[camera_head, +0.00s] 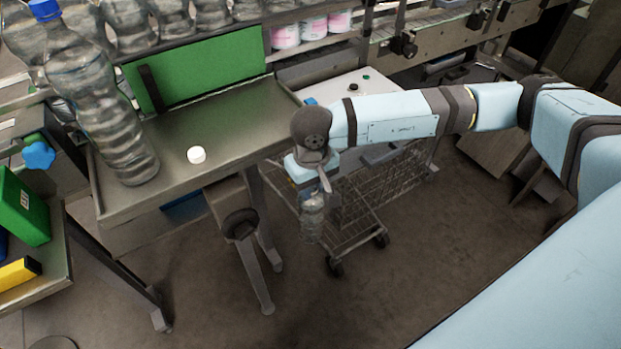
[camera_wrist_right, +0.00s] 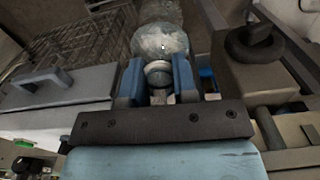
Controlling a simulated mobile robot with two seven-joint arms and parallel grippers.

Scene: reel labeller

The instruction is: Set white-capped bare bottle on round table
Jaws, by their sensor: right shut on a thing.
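My right gripper (camera_head: 318,188) points down over the floor beside the metal bench and is shut on a clear bottle (camera_head: 313,220). In the right wrist view the blue fingers (camera_wrist_right: 158,80) close around the bottle's neck and pale cap, and the clear body (camera_wrist_right: 160,40) extends beyond them. I see no label on it. The bottle hangs in the air, apart from the bench. I cannot make out a round table for certain; only a dark rounded edge (camera_head: 54,343) shows at the bottom left. My left gripper is not in view.
A metal bench (camera_head: 240,130) holds a small white cap-like piece (camera_head: 196,155) and a tall blue-capped bottle (camera_head: 100,110). A wire cart (camera_head: 350,225) stands right behind the held bottle. A side table with green and yellow boxes (camera_head: 22,210) is at left. Floor in front is clear.

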